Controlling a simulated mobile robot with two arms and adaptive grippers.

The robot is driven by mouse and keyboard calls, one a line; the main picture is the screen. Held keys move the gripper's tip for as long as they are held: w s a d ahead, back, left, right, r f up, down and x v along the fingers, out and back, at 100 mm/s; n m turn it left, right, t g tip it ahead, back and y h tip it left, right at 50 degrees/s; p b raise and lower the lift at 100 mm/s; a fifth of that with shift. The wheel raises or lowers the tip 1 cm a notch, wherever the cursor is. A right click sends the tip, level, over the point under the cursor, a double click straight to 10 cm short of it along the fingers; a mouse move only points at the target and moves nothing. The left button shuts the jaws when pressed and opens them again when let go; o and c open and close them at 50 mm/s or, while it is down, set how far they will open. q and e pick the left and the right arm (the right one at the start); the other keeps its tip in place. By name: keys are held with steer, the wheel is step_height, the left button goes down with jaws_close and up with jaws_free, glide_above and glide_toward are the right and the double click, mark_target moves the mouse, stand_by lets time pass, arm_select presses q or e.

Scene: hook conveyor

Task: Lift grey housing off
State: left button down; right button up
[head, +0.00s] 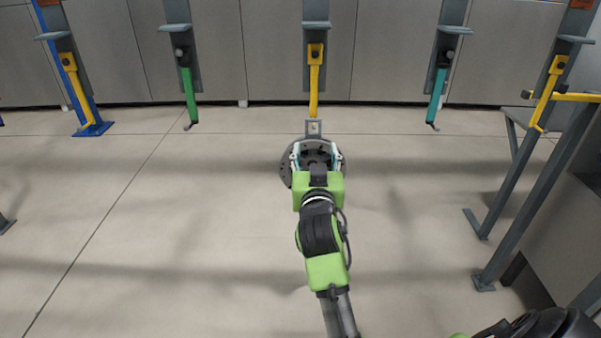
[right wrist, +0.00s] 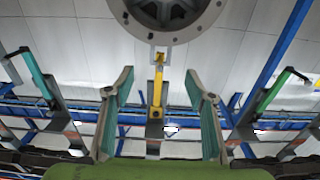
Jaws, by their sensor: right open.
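The grey housing (head: 286,170) is a round flanged part with a lug (head: 313,128) on top. It hangs at the lower end of the middle yellow hook (head: 314,85). My right gripper (head: 317,153) is in front of the housing and covers its middle in the head view. In the right wrist view the housing (right wrist: 208,20) shows at the top edge, cut off, beyond the fingertips. The right gripper's fingers (right wrist: 158,85) are spread wide with nothing between them. Contact with the housing cannot be told. My left gripper is not in view.
Green (head: 189,95) and teal (head: 436,95) hooks hang empty on either side. Further yellow hooks hang at far left (head: 76,88) and far right (head: 547,90). A grey frame with a yellow bar (head: 577,97) stands at right. The floor beneath is clear.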

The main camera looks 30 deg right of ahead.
mark_target(314, 148)
steer(key=p+x, duration=0.3)
steer(key=x, duration=0.8)
steer(key=shift+w+f, duration=0.1)
steer(key=shift+w, duration=0.1)
steer(key=shift+w+d+f, duration=0.15)
steer(key=shift+w+d, duration=0.15)
steer(key=shift+w, duration=0.35)
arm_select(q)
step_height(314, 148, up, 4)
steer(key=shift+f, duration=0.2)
arm_select(e)
jaws_close()
steer(key=shift+r, duration=0.2)
